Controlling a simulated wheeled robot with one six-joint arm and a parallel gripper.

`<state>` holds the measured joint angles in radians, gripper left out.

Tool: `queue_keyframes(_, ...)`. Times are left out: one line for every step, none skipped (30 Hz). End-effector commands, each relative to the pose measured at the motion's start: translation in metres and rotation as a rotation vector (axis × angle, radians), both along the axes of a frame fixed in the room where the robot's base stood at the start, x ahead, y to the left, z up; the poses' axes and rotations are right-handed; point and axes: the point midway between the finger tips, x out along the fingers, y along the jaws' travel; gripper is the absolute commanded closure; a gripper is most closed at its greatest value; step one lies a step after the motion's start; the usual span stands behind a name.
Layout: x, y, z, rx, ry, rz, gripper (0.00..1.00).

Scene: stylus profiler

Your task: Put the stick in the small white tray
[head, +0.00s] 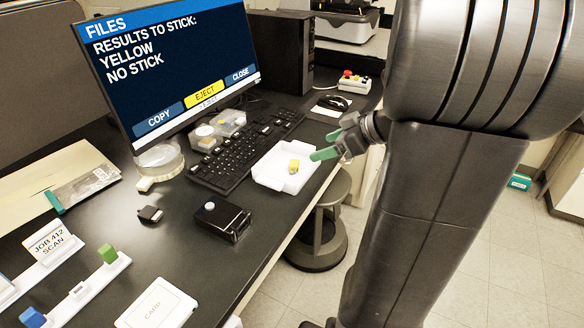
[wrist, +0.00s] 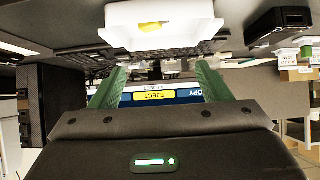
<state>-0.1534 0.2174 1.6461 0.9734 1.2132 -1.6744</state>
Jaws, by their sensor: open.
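The yellow stick (head: 293,166) lies inside the small white tray (head: 272,181), which stands on the desk near its right edge, beside the keyboard. My gripper (head: 328,145) has green fingertips and is just to the right of the tray, apart from the stick. Its fingers are spread with nothing between them. The wrist view is upside down; there the white tray (wrist: 180,38) and the yellow stick (wrist: 150,27) show beyond my open gripper (wrist: 160,72). The monitor (head: 165,60) reads "RESULTS TO STICK: YELLOW" and "NO STICK", with a yellow EJECT button.
A keyboard (head: 247,153) lies left of the tray. A black box (head: 220,221) stands nearer. A green stick (head: 107,252) and a blue stick (head: 32,317) stand in a white rack at front left. A stool (head: 318,240) stands beside the desk.

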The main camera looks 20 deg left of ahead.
Motion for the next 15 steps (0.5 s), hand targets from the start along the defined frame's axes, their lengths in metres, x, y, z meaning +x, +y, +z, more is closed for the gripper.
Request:
queue_keyframes(0.0, -0.008, 0.006, 0.001, -0.004, -0.005, 0.29)
queue_keyframes(0.0, -0.012, 0.009, 0.001, -0.004, -0.005, 0.29)
queue_keyframes(-0.001, -0.017, 0.013, 0.001, -0.002, -0.005, 0.29)
queue_keyframes(-0.001, -0.02, 0.015, 0.001, -0.001, -0.003, 0.29)
queue_keyframes(-0.001, -0.023, 0.017, 0.001, -0.001, -0.004, 0.29)
queue_keyframes(-0.002, -0.026, 0.019, 0.001, 0.0, -0.004, 0.29)
queue_keyframes(-0.002, -0.028, 0.021, 0.0, 0.0, -0.002, 0.29)
queue_keyframes(-0.002, -0.03, 0.022, 0.0, 0.0, -0.002, 0.29)
queue_keyframes(-0.002, -0.031, 0.024, 0.0, 0.0, -0.002, 0.29)
queue_keyframes(-0.002, -0.032, 0.024, 0.0, -0.001, -0.001, 0.29)
queue_keyframes(-0.003, -0.033, 0.025, 0.0, -0.001, -0.001, 0.29)
queue_keyframes(-0.003, -0.033, 0.025, 0.0, 0.0, 0.0, 0.29)
queue_keyframes(-0.003, -0.033, 0.026, 0.0, 0.0, 0.0, 0.29)
queue_keyframes(-0.003, -0.033, 0.026, 0.0, 0.001, -0.001, 0.29)
queue_keyframes(-0.003, -0.033, 0.026, 0.0, 0.001, -0.001, 0.29)
